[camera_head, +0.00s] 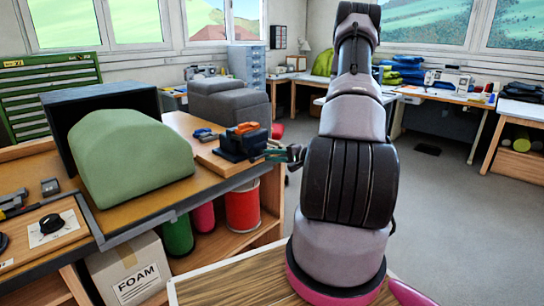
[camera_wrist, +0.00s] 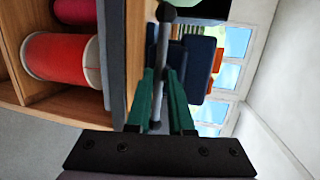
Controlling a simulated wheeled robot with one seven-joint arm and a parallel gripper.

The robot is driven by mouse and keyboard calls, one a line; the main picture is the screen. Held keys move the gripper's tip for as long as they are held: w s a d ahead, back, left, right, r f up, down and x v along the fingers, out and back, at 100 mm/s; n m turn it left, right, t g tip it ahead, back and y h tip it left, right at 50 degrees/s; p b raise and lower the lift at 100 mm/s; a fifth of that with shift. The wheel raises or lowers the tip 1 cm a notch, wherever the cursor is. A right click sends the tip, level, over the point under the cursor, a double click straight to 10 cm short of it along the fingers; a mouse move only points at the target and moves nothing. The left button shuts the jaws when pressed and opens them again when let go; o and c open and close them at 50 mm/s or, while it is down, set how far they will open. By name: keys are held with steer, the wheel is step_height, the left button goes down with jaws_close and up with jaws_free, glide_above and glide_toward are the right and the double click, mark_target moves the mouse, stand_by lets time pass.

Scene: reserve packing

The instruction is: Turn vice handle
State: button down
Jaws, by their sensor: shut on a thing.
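The dark blue vice (camera_head: 236,147) stands on a wooden board at the right end of the workbench, with an orange piece on its top. In the wrist view the vice body (camera_wrist: 201,64) is behind and to the right of my fingers. Its grey metal handle (camera_wrist: 163,45) is a bar with round knobs at its ends, running roughly up and down in that picture. My gripper (camera_head: 272,154) has green fingers (camera_wrist: 160,85) closed on this handle, one on each side. The head view shows the gripper beside the vice, where the handle is too small to make out clearly.
A large green foam block (camera_head: 130,160) lies on the workbench (camera_head: 178,190) left of the vice. Red (camera_head: 243,205) and green rolls stand on the shelf below. A cardboard FOAM box (camera_head: 128,272) is at the front. The floor (camera_head: 425,205) right of my arm is clear.

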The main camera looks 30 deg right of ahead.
steer(key=c, duration=0.8)
jaws_free()
steer(key=shift+w+a+r, duration=0.1)
steer(key=shift+w+a, duration=0.15)
steer(key=shift+w, duration=0.2)
steer(key=shift+s+d, duration=0.1)
steer(key=v, duration=1)
steer(key=shift+s+d, duration=0.2)
steer(key=shift+s, duration=0.15)
